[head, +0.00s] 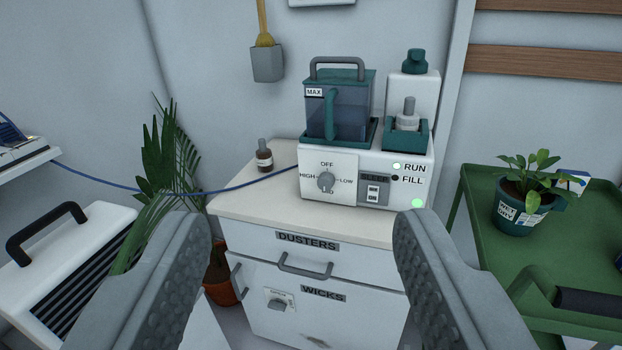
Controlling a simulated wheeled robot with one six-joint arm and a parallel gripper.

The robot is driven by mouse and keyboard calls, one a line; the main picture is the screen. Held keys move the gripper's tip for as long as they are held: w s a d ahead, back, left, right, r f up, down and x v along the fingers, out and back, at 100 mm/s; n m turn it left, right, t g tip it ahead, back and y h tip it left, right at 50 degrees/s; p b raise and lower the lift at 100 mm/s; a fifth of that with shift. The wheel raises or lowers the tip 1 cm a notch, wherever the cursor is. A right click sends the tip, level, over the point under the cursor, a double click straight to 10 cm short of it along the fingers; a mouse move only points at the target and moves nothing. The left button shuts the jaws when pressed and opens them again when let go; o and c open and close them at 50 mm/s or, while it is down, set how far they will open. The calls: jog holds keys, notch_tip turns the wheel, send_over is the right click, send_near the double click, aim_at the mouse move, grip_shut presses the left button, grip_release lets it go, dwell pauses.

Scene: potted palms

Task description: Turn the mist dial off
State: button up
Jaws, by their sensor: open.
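The mist dial (326,182) is a grey round knob on the white front panel of the mist machine (420,162), which stands on a cabinet. OFF is printed above the dial, HIGH at its left and LOW at its right. A label below is partly covered by the knob. The knob's grip bar looks roughly upright, its lower end toward that label; I cannot clearly tell its pointer end. The RUN light glows and the FILL light is dark. My gripper (303,226) is open and empty, its fingers widely apart in front of the cabinet, clear of the dial.
The white cabinet (375,305) has drawers marked DUSTERS and WICKS. A palm (165,170) stands left; a green cart (480,215) with a potted plant (525,200) stands right.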

jog(key=w+a+f+m, duration=0.15)
jog(key=w+f, duration=0.45)
jog(key=w, duration=0.6)
jog(key=m+h, duration=0.3)
jog(key=h, duration=0.2)
send_near(324, 185)
jog(key=x, duration=0.8)
jog(key=shift+w+d, duration=0.1)
jog(key=shift+w, duration=0.15)
jog(key=c, duration=1)
